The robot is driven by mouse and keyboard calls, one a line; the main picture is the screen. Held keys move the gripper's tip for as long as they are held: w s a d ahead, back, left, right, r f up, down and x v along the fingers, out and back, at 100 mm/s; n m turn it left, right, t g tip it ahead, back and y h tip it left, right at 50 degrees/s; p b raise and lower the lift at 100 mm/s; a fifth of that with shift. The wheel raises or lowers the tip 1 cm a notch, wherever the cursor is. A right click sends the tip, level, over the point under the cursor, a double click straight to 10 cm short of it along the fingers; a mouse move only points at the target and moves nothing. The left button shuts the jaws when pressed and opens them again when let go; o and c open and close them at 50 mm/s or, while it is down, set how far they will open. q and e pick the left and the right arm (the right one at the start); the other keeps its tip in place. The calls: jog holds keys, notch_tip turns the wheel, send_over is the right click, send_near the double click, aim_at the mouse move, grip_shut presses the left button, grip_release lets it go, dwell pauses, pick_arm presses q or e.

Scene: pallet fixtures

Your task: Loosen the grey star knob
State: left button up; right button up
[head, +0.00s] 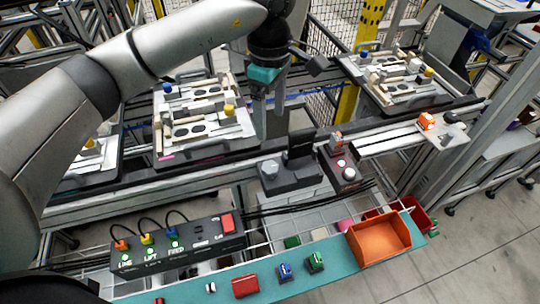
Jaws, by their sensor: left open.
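The grey star knob (269,168) sits on the left part of a dark fixture block (290,182) in front of the conveyor rail, near the middle of the view. A dark upright piece (300,145) rises from the block just right of the knob. My left gripper (269,122) hangs pointing down behind and above the knob, with its fingers apart and nothing between them. It looks clear of the knob. My right gripper is out of view.
A dark button box (341,168) stands right of the fixture. A black switch panel (180,246) with cables is front left. An orange bin (378,237) is front right, by small coloured parts on a teal shelf (330,278). Loaded pallets (203,152) line the conveyor behind.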

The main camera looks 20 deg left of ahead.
aim_at(270, 166)
pick_arm(q)
notch_tip(270, 166, down, 15)
jog(key=shift+f, duration=0.1)
dwell(0.3)
jog(key=shift+c, duration=0.2)
grip_shut()
dwell(0.4)
